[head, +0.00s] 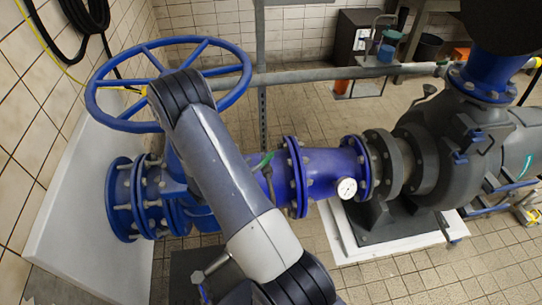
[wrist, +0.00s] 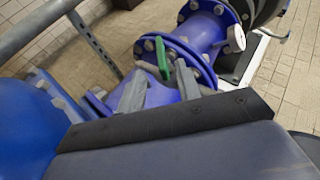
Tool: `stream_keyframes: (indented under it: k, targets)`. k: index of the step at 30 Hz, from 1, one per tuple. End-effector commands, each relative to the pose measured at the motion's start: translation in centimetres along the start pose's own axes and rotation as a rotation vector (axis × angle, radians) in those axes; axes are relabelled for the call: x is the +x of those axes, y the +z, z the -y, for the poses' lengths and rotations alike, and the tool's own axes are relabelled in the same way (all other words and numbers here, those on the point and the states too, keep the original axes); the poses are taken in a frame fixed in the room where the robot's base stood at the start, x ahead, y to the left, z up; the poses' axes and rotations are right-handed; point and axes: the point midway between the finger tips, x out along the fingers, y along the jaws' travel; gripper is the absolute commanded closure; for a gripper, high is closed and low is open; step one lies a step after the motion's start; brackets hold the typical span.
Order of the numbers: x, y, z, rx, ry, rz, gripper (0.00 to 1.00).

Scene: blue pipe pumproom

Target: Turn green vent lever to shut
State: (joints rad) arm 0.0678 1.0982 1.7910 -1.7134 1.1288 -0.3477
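The green vent lever (wrist: 162,57) stands roughly upright in the wrist view, in front of a blue bolted flange. It shows as a small green piece in the head view (head: 264,161), beside my arm on the blue pipe. My gripper (wrist: 161,70) is open, with its two grey fingers apart. The lever appears in the gap between the fingertips; I cannot tell whether it is within their reach or beyond them. No contact is visible. In the head view my arm hides most of the gripper and the lever's base.
A large blue handwheel (head: 168,85) rises over the pipe at left. A white pressure gauge (head: 346,188) sits on the blue pipe (head: 328,168), which leads to a dark pump (head: 440,140). A grey rail (head: 325,74) runs behind. Tiled floor (head: 300,115) is open behind the pipe.

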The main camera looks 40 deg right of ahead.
Motion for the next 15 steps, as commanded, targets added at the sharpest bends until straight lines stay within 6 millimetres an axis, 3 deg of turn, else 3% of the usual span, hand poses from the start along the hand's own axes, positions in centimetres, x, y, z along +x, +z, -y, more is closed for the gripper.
stream_keyframes:
  k: [9, 15]
  targets:
    - [6.0, 0.1, 0.2, 0.001, -0.005, -0.001, 0.67]
    - [8.5, 0.1, 0.1, 0.000, -0.003, 0.000, 0.67]
